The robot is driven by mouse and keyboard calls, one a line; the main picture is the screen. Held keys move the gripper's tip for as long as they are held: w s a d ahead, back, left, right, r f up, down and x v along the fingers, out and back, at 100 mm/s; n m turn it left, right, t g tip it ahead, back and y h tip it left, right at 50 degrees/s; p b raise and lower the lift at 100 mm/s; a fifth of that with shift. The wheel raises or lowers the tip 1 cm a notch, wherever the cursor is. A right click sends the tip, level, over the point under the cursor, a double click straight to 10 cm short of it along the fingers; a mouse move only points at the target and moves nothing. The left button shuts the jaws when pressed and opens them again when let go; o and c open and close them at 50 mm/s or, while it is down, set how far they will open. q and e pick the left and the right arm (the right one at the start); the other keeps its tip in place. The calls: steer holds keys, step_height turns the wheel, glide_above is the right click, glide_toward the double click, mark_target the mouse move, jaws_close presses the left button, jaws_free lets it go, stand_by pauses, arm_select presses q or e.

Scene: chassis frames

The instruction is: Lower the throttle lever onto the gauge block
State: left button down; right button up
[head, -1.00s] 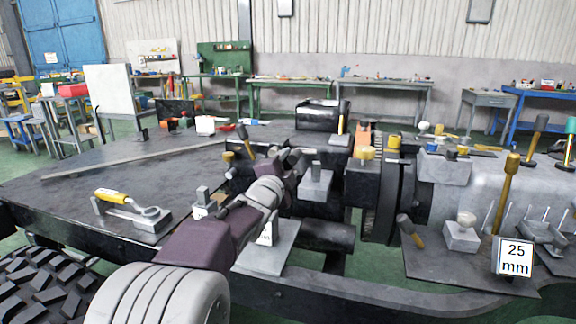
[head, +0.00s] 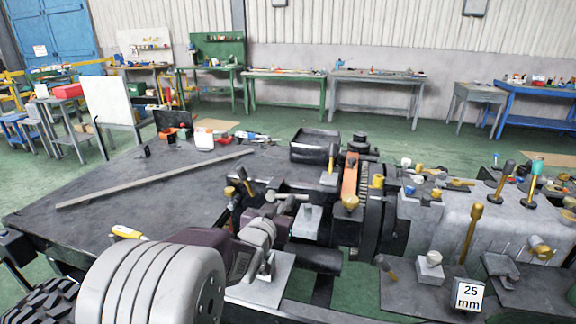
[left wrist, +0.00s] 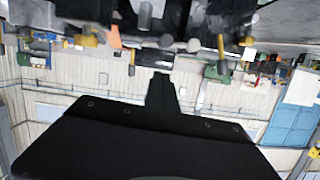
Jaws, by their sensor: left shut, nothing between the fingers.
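My left gripper (head: 282,207) is at the centre of the head view, partly hidden by its own wrist. In the left wrist view its dark fingers (left wrist: 160,92) are shut and empty. An orange lever arm with a brass knob (head: 350,201) lies right of it, apart from the gripper. I cannot tell for sure which lever is the throttle. A grey block (head: 307,222) stands near the gripper; whether it is the gauge block is unclear. My right gripper is out of view.
A dark wheel-like disc (head: 372,215) and a grey housing (head: 440,212) crowd the right of the gripper. A long flat bar (head: 155,180) lies on the dark deck (head: 100,215) at left, which has free room. Workbenches line the wall.

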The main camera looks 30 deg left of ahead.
arm_select(q)
step_height(320, 180, up, 3)
glide_above(292, 202)
steer(key=s, duration=0.2)
step_height(292, 202, down, 3)
step_height(292, 202, down, 4)
steer(key=shift+s+r+b, duration=0.1)
steer(key=shift+b, duration=0.25)
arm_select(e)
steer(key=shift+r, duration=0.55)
arm_select(q)
steer(key=f+b, duration=0.1)
steer(key=f+m+b, duration=0.1)
steer(key=b, duration=0.1)
steer(key=shift+d, duration=0.35)
steer(key=shift+r, duration=0.1)
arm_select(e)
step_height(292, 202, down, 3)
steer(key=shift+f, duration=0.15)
